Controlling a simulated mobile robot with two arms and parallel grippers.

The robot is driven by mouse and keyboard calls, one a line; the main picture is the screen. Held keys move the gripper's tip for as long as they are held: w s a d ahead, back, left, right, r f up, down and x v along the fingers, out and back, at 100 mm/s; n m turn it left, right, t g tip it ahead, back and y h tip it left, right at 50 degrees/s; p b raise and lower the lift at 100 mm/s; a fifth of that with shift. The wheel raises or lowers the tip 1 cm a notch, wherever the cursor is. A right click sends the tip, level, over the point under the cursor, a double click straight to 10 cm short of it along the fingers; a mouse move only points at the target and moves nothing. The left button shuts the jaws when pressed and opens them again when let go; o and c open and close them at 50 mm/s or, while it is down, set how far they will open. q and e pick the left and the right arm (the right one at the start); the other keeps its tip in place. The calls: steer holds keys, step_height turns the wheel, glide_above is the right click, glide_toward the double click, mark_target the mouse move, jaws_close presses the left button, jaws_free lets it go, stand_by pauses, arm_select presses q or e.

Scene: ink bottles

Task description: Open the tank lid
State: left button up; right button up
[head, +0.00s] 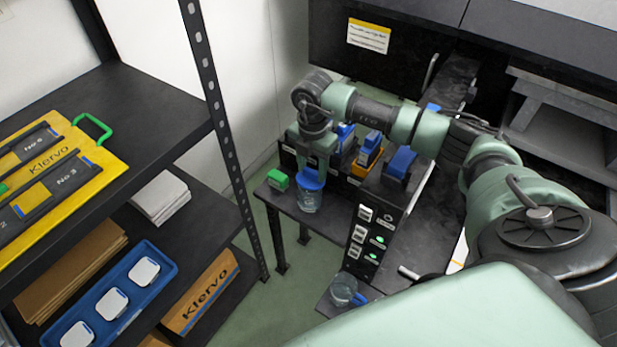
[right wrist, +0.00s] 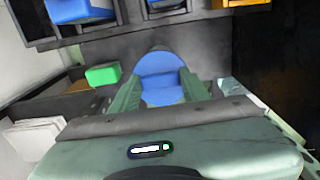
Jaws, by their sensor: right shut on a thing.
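My right gripper (head: 312,168) reaches over the dark bench and is shut on the blue top of a clear bottle (head: 309,202). In the right wrist view the blue top (right wrist: 160,78) sits between my two green fingers (right wrist: 160,92). Blue lids (head: 370,145) show on the dark unit behind the gripper, and a larger blue lid (head: 400,162) stands to its right; this one looks closed. My arm hides part of the unit, and I cannot tell which lid is the tank's. My left gripper is not in view.
A green block (head: 278,180) lies left of the bottle. A panel with lit green buttons (head: 372,240) faces the front. A clear jar (head: 343,289) stands lower down. A dark shelf rack (head: 150,105) with a yellow case (head: 95,175) and a blue tray (head: 150,255) is at the left.

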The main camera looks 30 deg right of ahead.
steer(key=shift+w+d+r, duration=0.15)
steer(key=shift+d+r, duration=0.05)
steer(key=shift+r, duration=0.05)
steer(key=shift+d+r, duration=0.1)
steer(key=shift+d, duration=0.05)
stand_by(0.5)
steer(key=shift+w+d+r, duration=0.15)
steer(key=shift+d+r, duration=0.05)
steer(key=shift+d, duration=0.05)
steer(key=shift+d+r+p, duration=0.1)
steer(key=shift+d+p, duration=0.1)
steer(key=shift+p, duration=0.1)
steer(key=shift+w+d+r, duration=0.1)
steer(key=shift+w+d, duration=0.05)
steer(key=shift+d, duration=0.15)
stand_by(0.4)
